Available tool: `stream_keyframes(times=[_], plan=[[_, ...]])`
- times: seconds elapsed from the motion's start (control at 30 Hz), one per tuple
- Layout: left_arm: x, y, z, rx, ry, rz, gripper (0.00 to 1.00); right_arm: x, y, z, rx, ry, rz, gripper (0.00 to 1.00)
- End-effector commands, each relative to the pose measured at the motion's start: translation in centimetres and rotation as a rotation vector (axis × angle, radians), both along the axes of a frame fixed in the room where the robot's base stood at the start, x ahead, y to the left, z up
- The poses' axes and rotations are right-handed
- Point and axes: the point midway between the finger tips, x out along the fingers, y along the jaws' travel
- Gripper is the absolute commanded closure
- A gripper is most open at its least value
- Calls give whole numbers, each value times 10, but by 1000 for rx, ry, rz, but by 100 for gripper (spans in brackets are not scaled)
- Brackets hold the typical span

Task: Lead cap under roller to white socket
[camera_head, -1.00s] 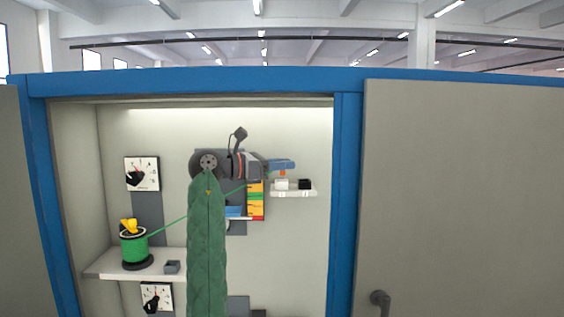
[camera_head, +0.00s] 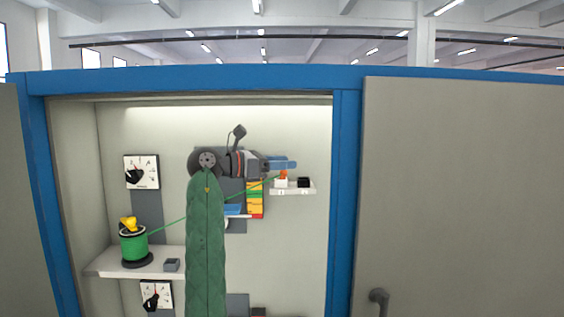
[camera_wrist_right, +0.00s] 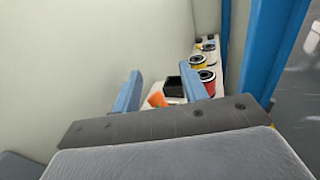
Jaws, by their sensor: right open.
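The orange cap (camera_head: 283,174) sits at the top of the white socket (camera_head: 281,184) on a small shelf; how deep it sits I cannot tell. A green cable runs from the cap down left to the green spool (camera_head: 133,247), passing behind my right arm. My right gripper (camera_head: 283,163) is open just above the cap. In the right wrist view the cap (camera_wrist_right: 157,100) shows between the two blue fingertips (camera_wrist_right: 160,85), apart from both. My arm hides the middle of the cable, and I cannot make out the roller. My left gripper is not in view.
A black socket (camera_head: 304,183) stands right of the white one. The spool stands on a lower shelf (camera_head: 110,262) beside a grey block (camera_head: 171,265). Dials hang at the left. A blue frame post (camera_head: 344,200) bounds the right.

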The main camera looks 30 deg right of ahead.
Motion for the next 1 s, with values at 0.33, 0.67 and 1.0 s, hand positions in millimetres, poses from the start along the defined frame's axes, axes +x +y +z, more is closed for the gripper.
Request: stream_keyframes(times=[0.33, 0.67, 1.0], plan=[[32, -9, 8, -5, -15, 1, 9, 12, 41, -26, 22, 31, 6, 56], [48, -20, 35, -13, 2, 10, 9, 14, 71, -2, 3, 3, 6, 56], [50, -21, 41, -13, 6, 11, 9, 13, 75, 4, -3, -2, 6, 56]])
